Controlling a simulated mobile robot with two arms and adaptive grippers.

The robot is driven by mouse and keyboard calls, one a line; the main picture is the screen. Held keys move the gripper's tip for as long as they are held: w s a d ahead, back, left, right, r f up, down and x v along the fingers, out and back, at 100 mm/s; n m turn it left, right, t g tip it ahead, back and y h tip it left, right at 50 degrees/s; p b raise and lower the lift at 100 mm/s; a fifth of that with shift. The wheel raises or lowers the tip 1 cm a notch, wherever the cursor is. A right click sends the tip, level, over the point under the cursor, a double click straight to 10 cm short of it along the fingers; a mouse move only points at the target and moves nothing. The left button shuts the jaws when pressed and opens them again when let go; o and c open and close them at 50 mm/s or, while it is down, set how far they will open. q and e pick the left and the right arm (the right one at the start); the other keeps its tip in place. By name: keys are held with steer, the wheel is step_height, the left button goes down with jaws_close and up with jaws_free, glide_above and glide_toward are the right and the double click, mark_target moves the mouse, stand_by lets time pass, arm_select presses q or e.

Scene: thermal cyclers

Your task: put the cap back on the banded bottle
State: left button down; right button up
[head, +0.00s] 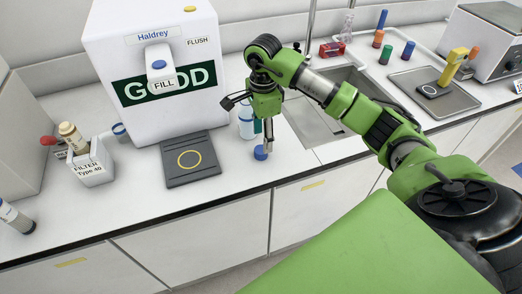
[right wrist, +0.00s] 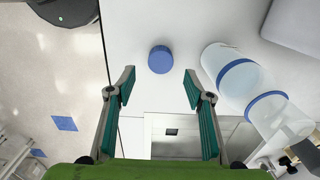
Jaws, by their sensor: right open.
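The blue cap (head: 260,153) lies on the white counter near its front edge, right of the grey pad. In the right wrist view the cap (right wrist: 160,59) sits just beyond the fingertips, centred between them. My right gripper (head: 268,143) points down over the cap; in the wrist view its fingers (right wrist: 160,85) are wide apart with nothing between them. The pale bottle with blue bands (right wrist: 240,76) stands right of the cap in the wrist view. In the head view the bottle (head: 245,124) is partly hidden behind the gripper. Its mouth is not clear. My left gripper is not in view.
The white dispenser (head: 150,100) and its grey pad (head: 190,172) stand left of the bottle. The sink (head: 310,125) is to the right. A filter box (head: 92,170) stands far left. Coloured tubes and a metal tray (head: 420,105) are at the back right.

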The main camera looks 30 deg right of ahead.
mark_target(261, 149)
steer(key=f, duration=0.1)
steer(key=f+p, duration=0.2)
steer(key=shift+a+f, duration=0.25)
steer(key=shift+f, duration=0.05)
steer(key=shift+w+f, duration=0.1)
steer(key=shift+f, duration=0.55)
steer(key=shift+c, duration=0.4)
steer(key=c, duration=0.7)
